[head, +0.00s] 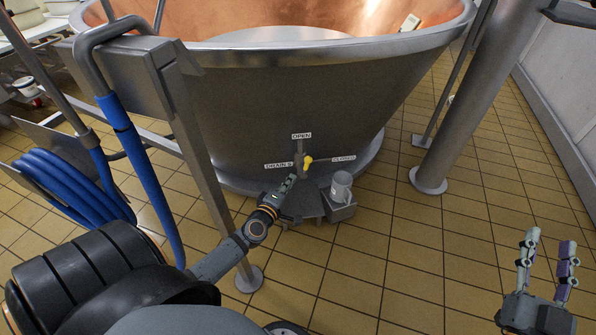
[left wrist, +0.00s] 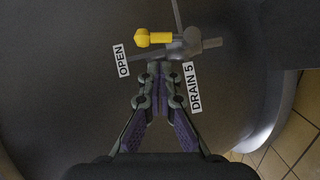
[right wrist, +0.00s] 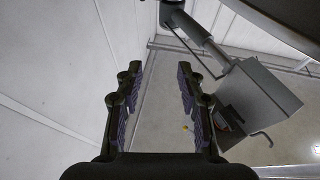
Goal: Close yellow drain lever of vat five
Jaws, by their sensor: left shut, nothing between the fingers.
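The yellow drain lever (head: 308,160) is low on the front of the copper vat (head: 285,95), among the labels OPEN (head: 301,136), DRAIN 5 (head: 279,165) and CLOSED (head: 343,157). In the left wrist view the lever (left wrist: 153,38) points left from its grey valve (left wrist: 190,42), on the side of the OPEN label (left wrist: 122,61). Its exact angle is hard to tell. My left gripper (head: 291,181) is shut and empty, just below and left of the lever; its fingertips (left wrist: 158,72) look apart from it. My right gripper (head: 548,245) is open and empty, far from the vat.
A thick post (head: 460,105) stands at right.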

